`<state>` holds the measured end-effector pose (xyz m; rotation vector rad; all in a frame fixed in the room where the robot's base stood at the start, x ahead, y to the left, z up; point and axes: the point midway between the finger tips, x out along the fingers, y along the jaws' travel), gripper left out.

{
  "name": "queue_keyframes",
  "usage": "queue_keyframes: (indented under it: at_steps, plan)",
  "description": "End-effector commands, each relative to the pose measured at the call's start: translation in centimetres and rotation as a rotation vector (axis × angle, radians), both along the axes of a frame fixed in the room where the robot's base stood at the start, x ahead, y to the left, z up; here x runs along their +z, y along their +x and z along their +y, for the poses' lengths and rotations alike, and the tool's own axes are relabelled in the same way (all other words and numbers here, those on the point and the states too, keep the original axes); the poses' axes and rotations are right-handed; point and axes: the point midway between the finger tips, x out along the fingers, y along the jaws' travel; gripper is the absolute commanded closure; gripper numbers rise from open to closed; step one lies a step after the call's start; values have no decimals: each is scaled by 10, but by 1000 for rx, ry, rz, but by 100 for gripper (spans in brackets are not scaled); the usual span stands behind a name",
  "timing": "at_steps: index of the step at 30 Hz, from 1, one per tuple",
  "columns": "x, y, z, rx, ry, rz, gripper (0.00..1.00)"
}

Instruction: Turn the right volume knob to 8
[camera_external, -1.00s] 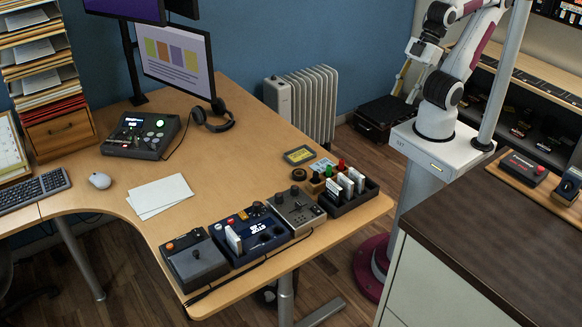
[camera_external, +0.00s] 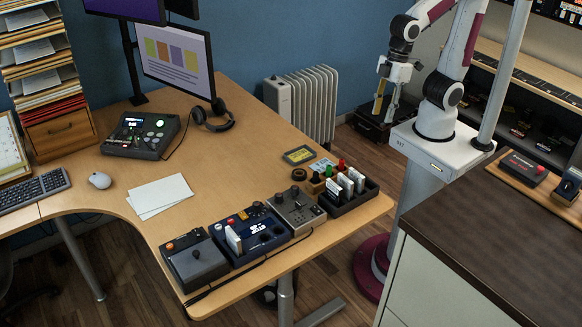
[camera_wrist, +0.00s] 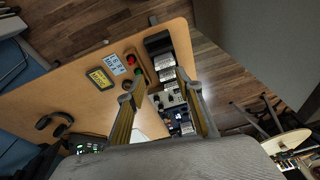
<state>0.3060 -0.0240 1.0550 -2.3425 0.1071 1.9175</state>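A grey control box (camera_external: 297,212) with small dark knobs on top stands on the wooden desk near its front right. A dark blue box (camera_external: 268,246) with a knob and white cards stands left of it. A black box (camera_external: 196,264) with an orange button is further left. The knobs are small, and I cannot read a scale or tell which one is the right volume knob. My gripper (camera_external: 386,107) hangs empty, fingers down, well right of and above the boxes. In the wrist view my gripper (camera_wrist: 158,84) is open, with the boxes seen small between its fingers.
A black rack (camera_external: 350,205) of white cards stands right of the grey box, with red and green knobs behind it. A dark cabinet top (camera_external: 490,245) lies at the right. White paper (camera_external: 160,195) lies on the desk. The air between gripper and desk looks clear.

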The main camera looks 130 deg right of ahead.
Motion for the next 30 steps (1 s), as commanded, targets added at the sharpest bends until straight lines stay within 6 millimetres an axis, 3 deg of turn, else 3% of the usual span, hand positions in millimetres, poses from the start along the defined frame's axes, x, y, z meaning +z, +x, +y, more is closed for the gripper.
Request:
queue_keyframes:
  at_steps: [17,30]
  plan:
    - [-47,76,-18,-12,64,76,65]
    - [-97,139,-39,10,105,85,65]
